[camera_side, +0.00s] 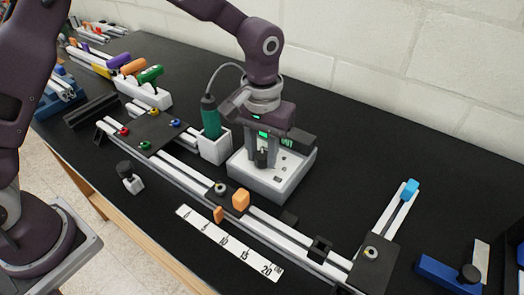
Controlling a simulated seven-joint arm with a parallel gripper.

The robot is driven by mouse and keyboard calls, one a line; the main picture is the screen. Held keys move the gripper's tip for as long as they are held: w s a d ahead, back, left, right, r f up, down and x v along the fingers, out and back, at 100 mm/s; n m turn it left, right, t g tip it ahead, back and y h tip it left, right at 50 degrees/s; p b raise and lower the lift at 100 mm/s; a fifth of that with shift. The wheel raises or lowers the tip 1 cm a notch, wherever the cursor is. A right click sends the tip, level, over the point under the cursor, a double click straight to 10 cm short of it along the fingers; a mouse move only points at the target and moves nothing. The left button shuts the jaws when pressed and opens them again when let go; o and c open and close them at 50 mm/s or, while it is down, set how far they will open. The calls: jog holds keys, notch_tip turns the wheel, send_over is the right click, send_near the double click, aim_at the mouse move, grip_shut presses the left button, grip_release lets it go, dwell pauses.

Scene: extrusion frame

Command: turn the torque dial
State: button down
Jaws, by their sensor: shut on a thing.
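My gripper (262,157) points straight down over the grey control box (284,190) at the middle of the bench. Its fingers are shut on the dark torque dial (261,158) on the box's top face. The fingers hide part of the dial, and I cannot read its setting. A small green display (287,142) shows at the back of the box, partly behind my gripper. A green-handled screwdriver (211,120) with a cable stands in a white holder (215,147) just left of the box.
An extrusion frame (285,232) runs diagonally in front of the box, with an orange block (240,200) beside it. A white ruler (228,243) lies nearer the front edge. Coloured-handled tools (150,75) stand at back left.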

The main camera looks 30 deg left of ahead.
jog(key=shift+m, duration=3.3)
jog(key=c, duration=1.1)
grip_release()
jog(key=shift+o, duration=0.2)
jog(key=shift+r, duration=0.1)
